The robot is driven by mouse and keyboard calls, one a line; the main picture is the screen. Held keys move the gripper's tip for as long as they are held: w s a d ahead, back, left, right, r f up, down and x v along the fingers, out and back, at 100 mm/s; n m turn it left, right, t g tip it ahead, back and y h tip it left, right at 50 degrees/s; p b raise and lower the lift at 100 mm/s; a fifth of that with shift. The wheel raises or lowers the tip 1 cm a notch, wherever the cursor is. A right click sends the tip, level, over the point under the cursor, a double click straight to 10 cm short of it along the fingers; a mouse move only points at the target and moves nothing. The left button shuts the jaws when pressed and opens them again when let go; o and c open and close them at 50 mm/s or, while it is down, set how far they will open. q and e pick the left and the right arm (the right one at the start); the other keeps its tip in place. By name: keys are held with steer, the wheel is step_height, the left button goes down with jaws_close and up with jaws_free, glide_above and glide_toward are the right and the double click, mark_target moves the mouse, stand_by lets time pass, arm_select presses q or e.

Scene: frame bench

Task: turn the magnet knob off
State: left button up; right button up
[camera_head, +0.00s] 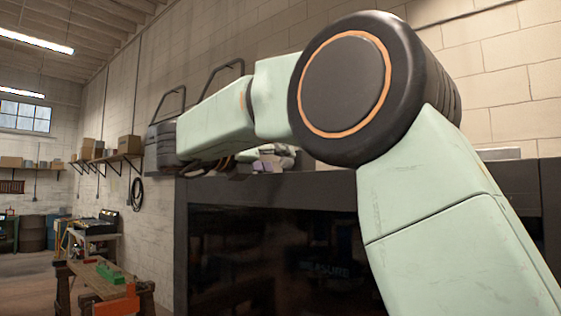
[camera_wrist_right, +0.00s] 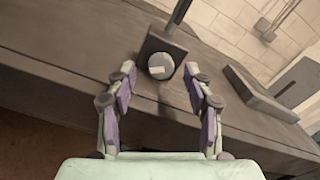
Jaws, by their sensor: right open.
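The magnet knob (camera_wrist_right: 161,63) is a round grey knob with a pale mark, on the face of a dark block-shaped magnet base (camera_wrist_right: 153,42) in the right wrist view. The base stands on a dark beam top, with a thin post rising from it. My right gripper (camera_wrist_right: 159,80) is open, its purple-padded fingers spread to either side of the knob as seen from the wrist. The gap in depth cannot be told, and no grip on the knob shows. In the head view my right arm hides most of this spot. My left gripper is in neither view.
The dark bench frame (camera_head: 362,181) runs across the head view. A flat grey bar (camera_wrist_right: 258,92) lies on the beam, right of the magnet base. A block wall stands behind. A low wooden bench (camera_head: 100,277) is at lower left.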

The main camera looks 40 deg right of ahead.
steer(key=a, duration=0.9)
steer(key=shift+s+a, duration=0.25)
steer(key=shift+s, duration=0.15)
